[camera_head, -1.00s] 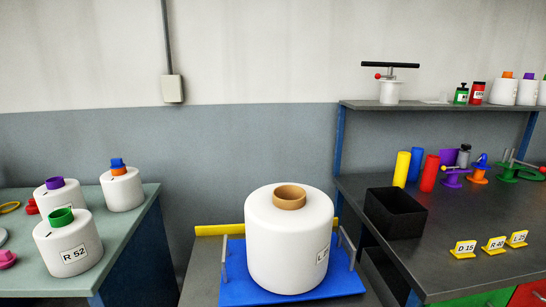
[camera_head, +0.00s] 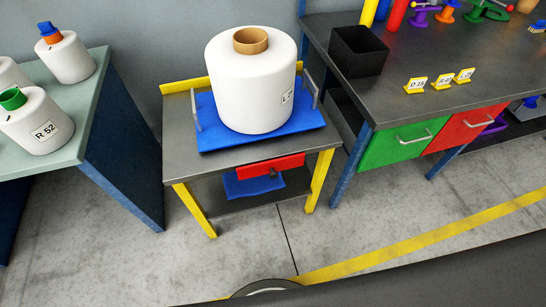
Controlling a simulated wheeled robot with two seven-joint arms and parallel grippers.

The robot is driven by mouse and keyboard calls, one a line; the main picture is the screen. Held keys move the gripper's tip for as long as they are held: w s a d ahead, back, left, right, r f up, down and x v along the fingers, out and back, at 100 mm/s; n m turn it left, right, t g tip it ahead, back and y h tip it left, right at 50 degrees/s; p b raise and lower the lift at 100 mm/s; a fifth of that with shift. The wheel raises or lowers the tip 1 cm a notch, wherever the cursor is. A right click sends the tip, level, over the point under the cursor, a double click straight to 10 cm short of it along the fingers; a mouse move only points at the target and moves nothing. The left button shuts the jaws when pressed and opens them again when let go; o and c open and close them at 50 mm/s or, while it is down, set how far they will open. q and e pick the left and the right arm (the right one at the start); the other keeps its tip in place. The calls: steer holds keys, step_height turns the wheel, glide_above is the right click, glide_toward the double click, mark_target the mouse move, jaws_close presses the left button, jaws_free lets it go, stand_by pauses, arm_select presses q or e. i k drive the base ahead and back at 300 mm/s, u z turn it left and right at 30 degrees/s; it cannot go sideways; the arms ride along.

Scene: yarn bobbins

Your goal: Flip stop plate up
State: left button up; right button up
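A large white bobbin (camera_head: 250,90) with a brown core stands upright on a blue tray (camera_head: 215,137) with a grey handle at each side. The tray lies on a small dark table (camera_head: 175,150) with yellow legs. A red plate (camera_head: 265,168) with a small dark knob hangs below the table's front edge; it looks like the stop plate, folded down. A yellow strip (camera_head: 185,85) stands up along the table's back edge. Neither of my grippers is in view.
A second blue piece (camera_head: 253,186) lies on the lower shelf. At left is a green-grey table (camera_head: 80,105) with white bobbins. At right is a dark workbench (camera_head: 400,80) with a black box (camera_head: 358,52), number signs and green and red drawers. The floor in front is clear.

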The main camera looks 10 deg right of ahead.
mark_target(272, 167)
steer(key=u, duration=0.15)
steer(key=k, duration=0.8)
steer(key=u, duration=0.75)
steer(key=i, duration=0.5)
steer(key=z, duration=0.05)
